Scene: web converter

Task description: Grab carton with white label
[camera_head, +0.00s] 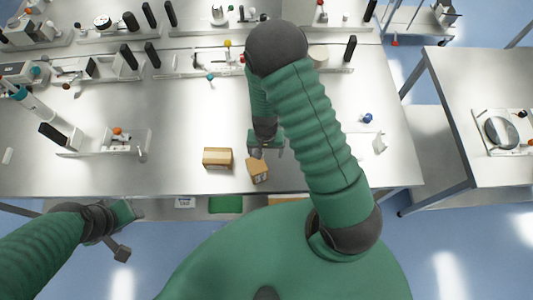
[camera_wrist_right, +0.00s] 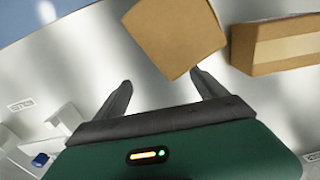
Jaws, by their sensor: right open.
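A small brown carton (camera_head: 258,170) stands near the front edge of the bench, with pale marks on its front side. It also shows in the right wrist view (camera_wrist_right: 174,36), its plain brown face just beyond the right finger. A wider carton (camera_head: 217,158) with a lighter band stands to its left; in the wrist view it is at the upper right (camera_wrist_right: 278,47). My right gripper (camera_head: 267,151) is open just behind the small carton. Its fingers (camera_wrist_right: 162,88) have bare bench between them. My left gripper (camera_head: 126,228) is low at the left, away from both cartons.
A rack with bottles and tools (camera_head: 105,140) stands to the left on the bench (camera_head: 180,110). A small white holder with a blue item (camera_head: 367,118) is to the right. More racks line the back. Bench space around the cartons is clear.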

